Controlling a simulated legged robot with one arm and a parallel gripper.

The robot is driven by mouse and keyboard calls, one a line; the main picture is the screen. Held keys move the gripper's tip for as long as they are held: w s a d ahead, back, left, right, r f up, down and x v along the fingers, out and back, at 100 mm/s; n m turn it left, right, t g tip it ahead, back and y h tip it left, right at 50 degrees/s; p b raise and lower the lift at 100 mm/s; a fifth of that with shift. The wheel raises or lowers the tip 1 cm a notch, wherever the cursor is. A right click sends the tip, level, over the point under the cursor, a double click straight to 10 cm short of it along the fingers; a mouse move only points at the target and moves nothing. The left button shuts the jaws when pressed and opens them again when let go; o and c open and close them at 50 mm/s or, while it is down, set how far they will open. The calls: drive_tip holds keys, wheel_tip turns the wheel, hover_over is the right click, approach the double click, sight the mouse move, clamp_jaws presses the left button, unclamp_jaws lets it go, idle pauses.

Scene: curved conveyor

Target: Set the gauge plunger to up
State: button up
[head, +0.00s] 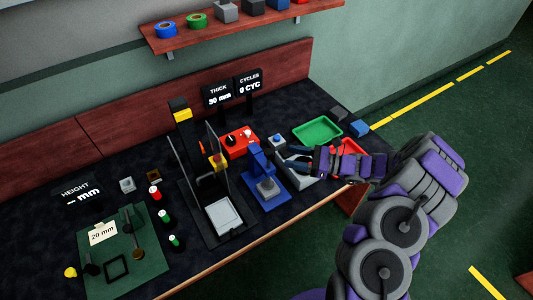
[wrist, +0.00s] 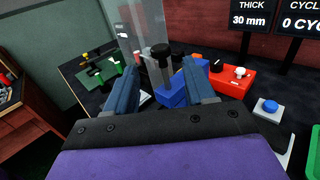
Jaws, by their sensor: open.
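A blue gauge stand (head: 257,158) stands on the dark bench, with a grey piece (head: 267,185) at its base. In the wrist view, a dark, black-capped plunger (wrist: 161,54) stands upright over the gauge's blue body (wrist: 173,97). I cannot tell its exact setting. My gripper (head: 287,158) is just right of the gauge in the head view, pointing towards it. In the wrist view my gripper (wrist: 160,78) is open, its two blue fingers apart, with the plunger and blue body seen between them. Nothing is held. I cannot tell whether a finger touches the gauge.
A clear-panelled press (head: 222,214) stands left of the gauge. A red control box (head: 238,142) and blue button (head: 277,139) are behind. Green (head: 318,132) and red (head: 347,147) trays lie right. The THICK display (head: 218,95) reads 30 mm.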

sight(269, 151)
drive_tip(key=a, duration=0.3)
drive_tip(key=w+a+b, duration=0.1)
drive_tip(key=a, duration=0.5)
drive_tip(key=shift+w+b, duration=0.35)
drive_tip(key=shift+w, duration=0.05)
drive_tip(key=shift+d, duration=0.4)
drive_tip(key=shift+c, duration=1.3)
clamp_jaws()
